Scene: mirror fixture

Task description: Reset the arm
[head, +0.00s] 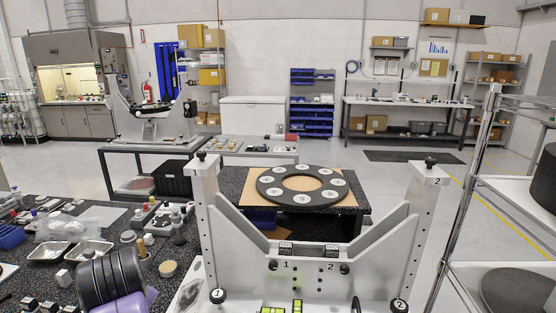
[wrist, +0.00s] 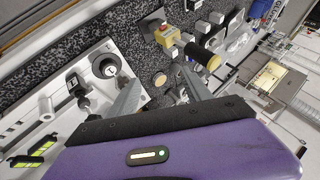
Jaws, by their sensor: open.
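My gripper (wrist: 160,77) shows in the wrist view with its two grey fingers spread apart. It is open, and nothing is visible between the fingers. Its purple body fills the bottom of that view. The fingers point over a speckled dark tabletop with small parts. In the head view, no fingers can be made out. The grey mirror fixture (head: 386,243) stands in the front centre, with two upright posts and a V-shaped frame marked 1 and 2. A pale plate with a black knob and yellow-green marks (wrist: 38,146) lies at the left of the wrist view.
A black ring with white numbered discs (head: 262,194) lies on a table behind the fixture. The speckled bench (head: 205,243) at left is crowded with bottles, metal trays (head: 90,250) and small parts. A wire shelf rack (head: 464,222) stands close at right. Open floor lies farther back.

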